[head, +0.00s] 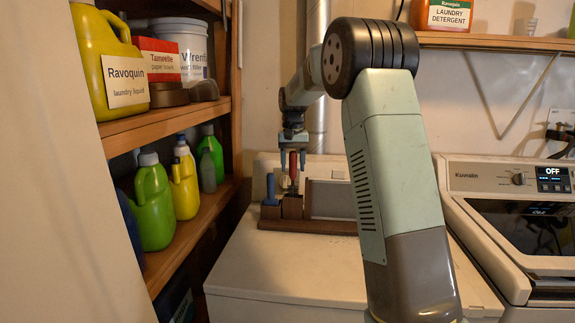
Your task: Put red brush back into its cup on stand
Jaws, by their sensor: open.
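The red brush (293,166) stands upright, its red handle showing between the fingers of my gripper (293,160). My gripper points down from above and is open, with a finger on each side of the handle. Below the handle, the brush's lower part lines up with a brown cup (292,207) on the brown stand (300,226). I cannot tell how deep the brush sits in that cup. A blue brush (270,188) stands upright in the cup to the left on the same stand.
The stand is on a white appliance top (270,262), whose front is clear. A grey panel (330,199) rises at the stand's right. Wooden shelves (190,235) with bottles are on the left. A second appliance (515,215) stands on the right.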

